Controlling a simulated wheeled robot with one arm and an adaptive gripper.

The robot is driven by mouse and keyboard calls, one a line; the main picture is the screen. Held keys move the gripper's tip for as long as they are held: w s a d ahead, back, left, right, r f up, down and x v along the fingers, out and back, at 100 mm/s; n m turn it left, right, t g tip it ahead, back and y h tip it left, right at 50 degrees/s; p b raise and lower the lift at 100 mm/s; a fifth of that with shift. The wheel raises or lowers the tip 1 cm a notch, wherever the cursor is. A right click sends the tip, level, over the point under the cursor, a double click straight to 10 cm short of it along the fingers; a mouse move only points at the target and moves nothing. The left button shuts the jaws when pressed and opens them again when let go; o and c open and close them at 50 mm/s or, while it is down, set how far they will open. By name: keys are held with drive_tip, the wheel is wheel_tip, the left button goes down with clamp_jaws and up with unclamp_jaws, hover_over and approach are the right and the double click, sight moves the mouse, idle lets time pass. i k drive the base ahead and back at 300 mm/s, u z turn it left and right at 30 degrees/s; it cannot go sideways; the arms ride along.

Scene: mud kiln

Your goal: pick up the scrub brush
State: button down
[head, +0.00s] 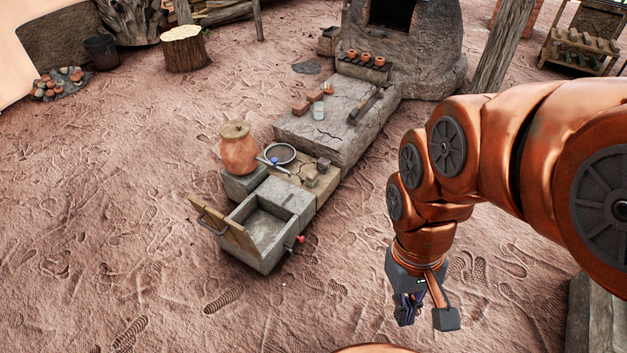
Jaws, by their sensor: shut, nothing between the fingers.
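I cannot surely pick out the scrub brush at this size. A small blue-handled item (273,165) lies by a round dark-rimmed sieve or pan (280,153) on the low stone ledge; it may be the brush. Small brownish blocks (312,177) lie to its right, and one of them could also be it. My gripper (407,312) hangs pointing down at the lower right, well apart from the ledge. It is shut and empty.
An open stone box (258,233) with a raised wooden lid (225,226) stands at the ledge's front. A lidded clay jar (238,152) is at left. A longer stone slab (340,135) carries bricks and cups towards the kiln (420,45). Bare footprinted mud lies around.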

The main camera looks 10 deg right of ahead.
sight(312, 178)
drive_tip(key=u, duration=0.4)
drive_tip(key=k, duration=0.25)
drive_tip(key=z, duration=0.95)
drive_tip(key=k, duration=0.55)
drive_tip(key=z, duration=0.5)
drive_tip(key=i, duration=1.4)
drive_tip(key=u, duration=0.85)
drive_tip(key=i, duration=1)
drive_tip(key=u, duration=1.5)
drive_tip(key=i, duration=0.4)
drive_tip(key=u, duration=0.35)
